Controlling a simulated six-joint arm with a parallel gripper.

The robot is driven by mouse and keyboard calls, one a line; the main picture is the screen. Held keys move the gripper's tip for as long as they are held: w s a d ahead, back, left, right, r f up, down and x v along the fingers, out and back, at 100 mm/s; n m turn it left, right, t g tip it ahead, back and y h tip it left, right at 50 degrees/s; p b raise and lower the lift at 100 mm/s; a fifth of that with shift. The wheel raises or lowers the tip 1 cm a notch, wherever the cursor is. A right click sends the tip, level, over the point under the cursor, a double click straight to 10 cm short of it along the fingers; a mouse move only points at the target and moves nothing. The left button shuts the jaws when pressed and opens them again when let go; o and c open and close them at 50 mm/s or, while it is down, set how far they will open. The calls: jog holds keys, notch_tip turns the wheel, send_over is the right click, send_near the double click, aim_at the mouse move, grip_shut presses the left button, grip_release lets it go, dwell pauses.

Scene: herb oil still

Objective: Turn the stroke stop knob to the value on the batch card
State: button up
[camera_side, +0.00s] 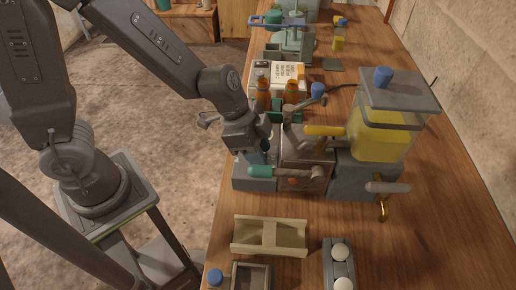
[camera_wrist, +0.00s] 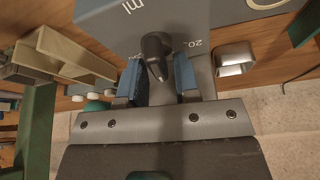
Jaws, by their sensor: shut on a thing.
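The stroke stop knob (camera_wrist: 155,52) is a dark pointer-shaped knob on the grey face of the filling machine (camera_side: 345,175). In the wrist view my gripper (camera_wrist: 160,82) has its blue fingers on both sides of the knob, shut on it. The face carries the marks "ml" and "20" beside the knob; the rest of the scale is hidden or out of view. In the side view my gripper (camera_side: 258,154) reaches down at the left end of the machine and hides the knob. A white printed sheet (camera_side: 290,72), perhaps the batch card, lies behind; its writing is too small to read.
A hopper of yellow oil (camera_side: 380,132) stands on the machine's right. Brown bottles (camera_side: 263,98) stand behind my gripper. A teal-ended handle (camera_side: 262,171) lies close in front of it. A beige tray (camera_side: 269,237) sits nearer the front. The table is clear at front right.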

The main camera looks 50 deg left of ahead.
jog(key=shift+w+a+n+t+y, duration=0.1)
jog(key=shift+n+t+y, duration=0.25)
jog(key=shift+n, duration=0.9)
jog(key=shift+n+t+y, duration=0.35)
jog(key=shift+n, duration=1.3)
jog(key=o, duration=0.6)
jog(key=shift+o, duration=0.2)
jog(key=shift+r, duration=0.1)
jog(key=v, duration=1.3)
jog(key=shift+s+r, duration=0.25)
jog(key=shift+r, duration=0.1)
